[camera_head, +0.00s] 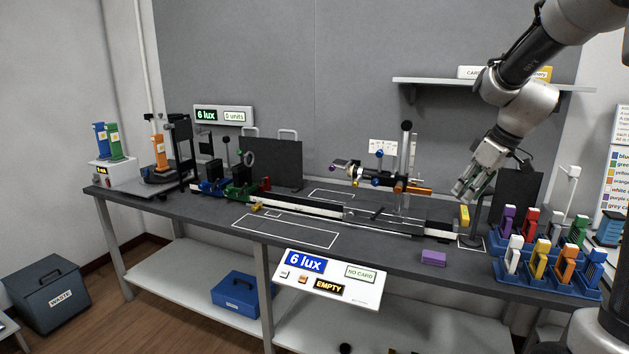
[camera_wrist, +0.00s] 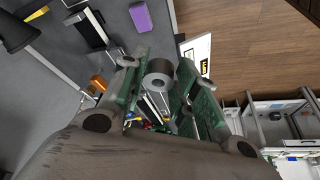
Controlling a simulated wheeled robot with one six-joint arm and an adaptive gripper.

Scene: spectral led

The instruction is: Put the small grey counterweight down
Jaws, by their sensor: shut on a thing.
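My gripper (camera_head: 472,187) hangs in the air above the right part of the bench, pointing down and to the left. In the wrist view my gripper (camera_wrist: 163,92) has its green-padded fingers shut on the small grey counterweight (camera_wrist: 159,76), a short cylinder with a dark round centre. In the head view I cannot make the counterweight out at the fingers. An optical rail (camera_head: 317,209) runs along the bench below and to the left of my gripper. A carriage with posts and an orange-ended rod (camera_head: 418,190) stands on the rail.
A purple block (camera_head: 433,258) lies near the bench's front edge. Blue racks of coloured cards (camera_head: 548,286) stand at the right end. A dark panel (camera_head: 519,198) stands behind them. A white-outlined area (camera_head: 285,231) in front of the rail is mostly bare. A shelf (camera_head: 490,84) overhangs the back.

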